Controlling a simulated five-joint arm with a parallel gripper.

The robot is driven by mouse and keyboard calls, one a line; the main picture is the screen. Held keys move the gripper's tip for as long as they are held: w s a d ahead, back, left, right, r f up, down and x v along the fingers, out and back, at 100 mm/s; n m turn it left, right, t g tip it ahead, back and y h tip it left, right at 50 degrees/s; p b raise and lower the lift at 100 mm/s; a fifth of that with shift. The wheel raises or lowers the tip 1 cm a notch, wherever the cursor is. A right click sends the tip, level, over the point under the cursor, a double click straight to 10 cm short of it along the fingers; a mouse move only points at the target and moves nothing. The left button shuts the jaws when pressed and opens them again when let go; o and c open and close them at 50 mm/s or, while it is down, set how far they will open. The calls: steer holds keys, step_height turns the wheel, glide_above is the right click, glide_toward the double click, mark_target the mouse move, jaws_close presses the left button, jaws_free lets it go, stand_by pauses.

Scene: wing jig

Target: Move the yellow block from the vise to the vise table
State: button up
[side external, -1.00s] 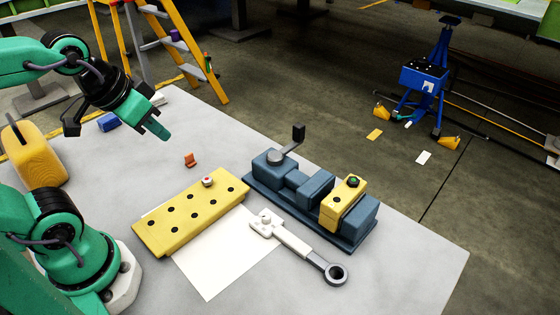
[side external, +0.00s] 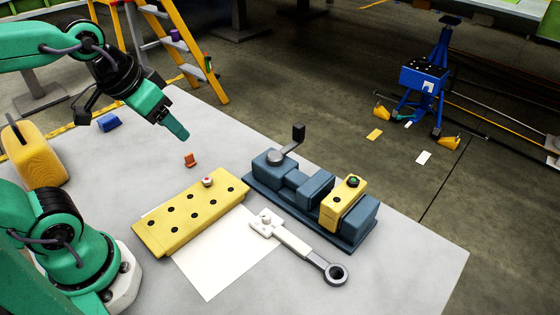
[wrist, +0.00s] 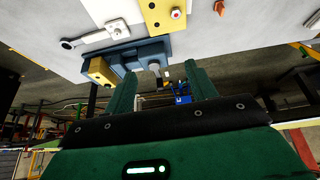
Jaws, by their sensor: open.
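The yellow block (side external: 343,204) with a green-topped knob sits upright in the blue-grey vise (side external: 310,187), toward the vise's right end. The block also shows in the wrist view (wrist: 101,71), at the left end of the vise (wrist: 152,55). The vise stands on the grey table (side external: 420,275). My gripper (side external: 180,134) is in the air above the left part of the table, well left of the vise and block. In the wrist view its two green fingers (wrist: 162,85) are spread apart with nothing between them.
A yellow plate with holes (side external: 190,213) lies left of the vise, partly on white paper (side external: 213,272). A grey-and-white rod with a ring end (side external: 296,245) lies in front of the vise. A small orange piece (side external: 190,159) and a blue block (side external: 109,122) are farther back.

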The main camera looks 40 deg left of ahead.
steer(key=w+d+r+g, duration=0.1)
steer(key=w+d+r, duration=0.1)
steer(key=w+d, duration=0.35)
steer(key=g, duration=0.4)
glide_above(345, 191)
steer(key=f, duration=1.2)
steer(key=shift+s+a+f, duration=0.1)
steer(key=shift+a+f, duration=0.05)
steer(key=shift+a, duration=0.05)
steer(key=shift+d+f, duration=0.25)
steer(key=shift+f, duration=3)
